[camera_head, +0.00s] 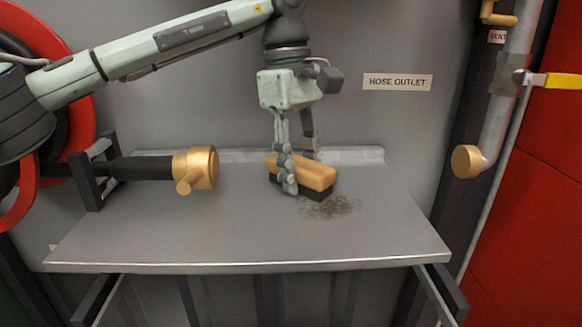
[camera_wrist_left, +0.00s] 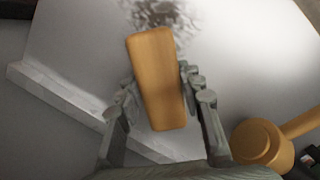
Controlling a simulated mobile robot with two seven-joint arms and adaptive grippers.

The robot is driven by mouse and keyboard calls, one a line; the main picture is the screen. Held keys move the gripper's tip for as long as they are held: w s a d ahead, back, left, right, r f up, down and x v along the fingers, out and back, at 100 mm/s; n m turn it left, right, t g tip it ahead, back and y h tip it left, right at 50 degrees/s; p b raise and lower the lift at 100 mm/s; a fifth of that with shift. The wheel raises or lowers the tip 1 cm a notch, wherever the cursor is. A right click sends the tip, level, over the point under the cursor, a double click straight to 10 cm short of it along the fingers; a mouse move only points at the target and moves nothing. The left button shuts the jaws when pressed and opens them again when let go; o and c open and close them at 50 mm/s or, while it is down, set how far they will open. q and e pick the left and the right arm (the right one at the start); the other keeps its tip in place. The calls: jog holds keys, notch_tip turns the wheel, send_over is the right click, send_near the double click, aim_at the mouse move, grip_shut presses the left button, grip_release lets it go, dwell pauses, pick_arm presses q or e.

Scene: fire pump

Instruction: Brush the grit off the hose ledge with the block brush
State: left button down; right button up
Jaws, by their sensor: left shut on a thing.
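The block brush (camera_head: 316,174) has a tan wooden block with dark bristles below. It is on or just above the hose ledge (camera_head: 160,232); I cannot tell whether the bristles touch. My left gripper (camera_head: 298,172) is shut on the brush, with one finger on each side. The left wrist view shows the wooden block (camera_wrist_left: 158,80) between the fingers (camera_wrist_left: 158,92). A patch of dark grit (camera_head: 330,207) lies on the ledge beside the brush, toward the front right. The grit (camera_wrist_left: 155,14) also shows beyond the brush's far end in the wrist view. My right gripper is out of view.
A brass nozzle (camera_head: 203,168) on a black hose lies at the ledge's left, in a dark bracket (camera_head: 90,180). A raised lip (camera_head: 350,154) runs along the back. A pipe with a brass cap (camera_head: 467,161) hangs at right.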

aim_at(317, 167)
pick_arm(q)
jog(key=shift+d+f, duration=0.1)
jog(key=shift+d, duration=0.15)
jog(key=shift+s+f+b, duration=0.1)
jog(key=shift+s+b, duration=0.25)
jog(key=shift+s, duration=0.2)
jog(key=shift+s+r+b, duration=0.2)
jog(key=shift+s+b, duration=0.15)
jog(key=shift+s, duration=0.75)
jog(key=shift+s+b, duration=0.4)
jog(key=shift+s, duration=0.35)
jog(key=shift+s+r+b, duration=0.1)
jog(key=shift+s+b, duration=0.2)
jog(key=shift+s, duration=0.65)
jog(key=shift+s+f+b, duration=0.2)
jog(key=shift+s+b, duration=0.35)
jog(key=shift+s, duration=1.15)
jog(key=shift+d+r, duration=0.1)
jog(key=shift+d, duration=0.95)
jog(key=shift+w+r+p, duration=0.2)
jog(key=shift+w+p, duration=0.55)
jog(key=shift+w, duration=0.5)
jog(key=shift+w+f+p, duration=0.2)
jog(key=shift+w+p, duration=0.7)
jog(key=shift+w, duration=1.3)
jog(key=shift+w+p, duration=0.3)
jog(key=shift+w, duration=0.25)
jog(key=shift+w+f, duration=0.1)
jog(key=shift+w, duration=0.95)
